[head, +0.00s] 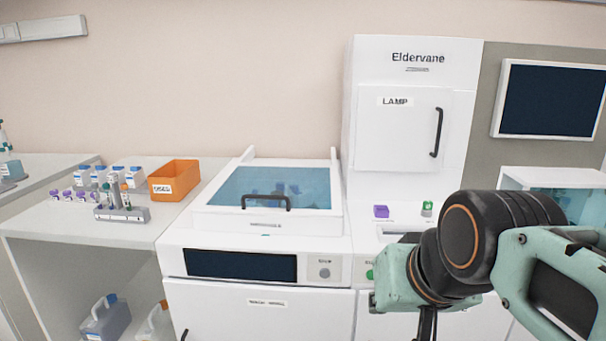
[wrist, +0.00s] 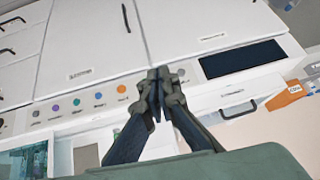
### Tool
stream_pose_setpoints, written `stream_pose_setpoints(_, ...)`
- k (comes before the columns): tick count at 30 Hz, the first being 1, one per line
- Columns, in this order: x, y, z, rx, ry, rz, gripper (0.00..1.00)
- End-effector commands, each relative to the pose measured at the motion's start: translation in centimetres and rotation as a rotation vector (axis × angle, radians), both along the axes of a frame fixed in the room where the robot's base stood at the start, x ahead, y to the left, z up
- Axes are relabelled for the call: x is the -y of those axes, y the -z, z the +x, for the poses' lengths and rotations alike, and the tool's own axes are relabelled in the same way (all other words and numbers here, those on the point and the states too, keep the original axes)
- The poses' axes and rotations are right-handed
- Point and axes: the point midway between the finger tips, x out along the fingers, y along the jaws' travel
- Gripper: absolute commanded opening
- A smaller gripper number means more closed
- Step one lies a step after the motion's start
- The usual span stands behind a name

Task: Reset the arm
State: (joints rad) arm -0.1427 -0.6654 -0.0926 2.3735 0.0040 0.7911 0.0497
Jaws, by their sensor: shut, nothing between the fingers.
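My gripper (wrist: 159,76) shows in the wrist view with its dark fingers together and nothing between them. It points toward the white front of the machine, near a row of coloured buttons (wrist: 98,97) and a dark display (wrist: 242,59). In the head view my green and black arm reaches in from the right, in front of the machine's right part. Only a dark bit of the gripper (head: 427,325) shows there, cut off by the bottom edge.
The white analyser (head: 255,222) has a closed clear lid with a dark handle. A tall cabinet (head: 370,140) marked LAMP is shut. An orange bin (head: 174,180), a tube rack (head: 122,214) and several bottles stand on the left bench. A monitor (head: 550,98) hangs at right.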

Motion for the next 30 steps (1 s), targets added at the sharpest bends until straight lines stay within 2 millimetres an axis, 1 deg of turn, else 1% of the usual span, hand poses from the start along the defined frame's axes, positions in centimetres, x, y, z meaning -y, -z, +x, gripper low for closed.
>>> stream_pose_setpoints(1, 0.7, 1.7, -1.8, -0.037, 0.012, -0.027, 0.0)
stream_pose_setpoints(3, 1.4, 3.9, -4.1, -0.094, 0.019, -0.064, 0.0)
stream_pose_setpoints(5, 2.0, 5.6, -6.1, -0.143, 0.029, -0.094, 0.0)
stream_pose_setpoints(6, 2.1, 4.7, -6.4, -0.151, 0.026, -0.099, 0.0)
stream_pose_setpoints(7, 2.0, 3.6, -6.2, -0.148, 0.023, -0.096, 0.0)
stream_pose_setpoints(14, 1.9, -1.2, -6.1, -0.146, 0.022, -0.095, 0.0)
stream_pose_setpoints(30, 1.9, -15.2, -6.0, -0.145, 0.022, -0.092, 0.0)
